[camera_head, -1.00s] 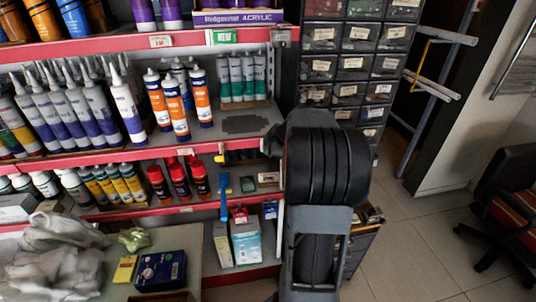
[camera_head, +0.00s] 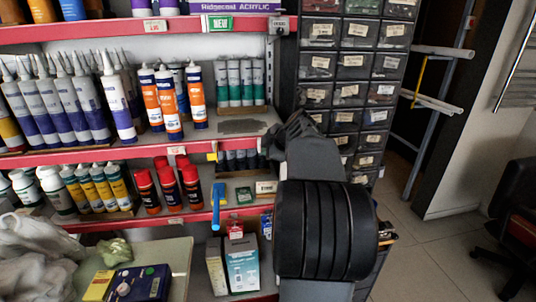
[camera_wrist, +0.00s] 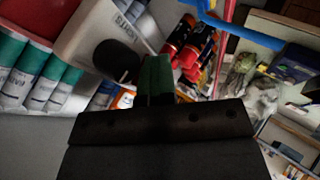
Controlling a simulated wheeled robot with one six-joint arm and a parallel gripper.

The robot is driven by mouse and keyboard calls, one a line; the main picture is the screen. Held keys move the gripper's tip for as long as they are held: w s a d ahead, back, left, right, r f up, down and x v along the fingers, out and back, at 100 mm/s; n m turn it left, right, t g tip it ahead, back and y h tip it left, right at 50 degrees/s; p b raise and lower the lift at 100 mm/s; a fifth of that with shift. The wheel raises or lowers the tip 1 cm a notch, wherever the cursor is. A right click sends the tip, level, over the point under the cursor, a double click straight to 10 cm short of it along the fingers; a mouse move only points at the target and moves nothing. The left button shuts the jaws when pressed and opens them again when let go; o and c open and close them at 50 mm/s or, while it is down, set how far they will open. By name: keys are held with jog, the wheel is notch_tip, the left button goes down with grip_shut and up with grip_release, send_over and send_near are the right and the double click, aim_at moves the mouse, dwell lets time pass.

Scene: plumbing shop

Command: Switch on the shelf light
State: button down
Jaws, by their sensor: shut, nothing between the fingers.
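A small grey box with lettering (camera_head: 279,25) hangs at the right end of the upper red shelf edge; it looks like the light's switch. In the wrist view a pale lettered box (camera_wrist: 100,32) with a round dark knob (camera_wrist: 117,62) is close ahead, likely the same box. My gripper (camera_wrist: 157,78) is shut and empty, its dark green fingertips just right of the knob; I cannot tell whether they touch it. In the head view my arm reaches up toward the shelf and its fingers are not clear. No lit lamp is visible.
Green-and-white cartridges (camera_head: 240,80) stand on the shelf near my arm. Orange-and-white tubes (camera_head: 167,103) and red-and-black cans (camera_head: 168,188) are left. A blue-handled tool (camera_head: 217,200) hangs below. Parts drawers (camera_head: 352,65) stand right of the shelf; open floor is further right.

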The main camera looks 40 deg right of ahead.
jog(key=shift+w+d+r, duration=0.1)
jog(key=shift+w+r, duration=0.05)
jog(key=shift+r, duration=0.3)
jog(key=s+a+r+b, duration=0.2)
jog(key=s+r+b, duration=0.2)
jog(key=s, duration=0.7)
jog(key=shift+a+r, duration=0.15)
jog(key=shift+r, duration=0.65)
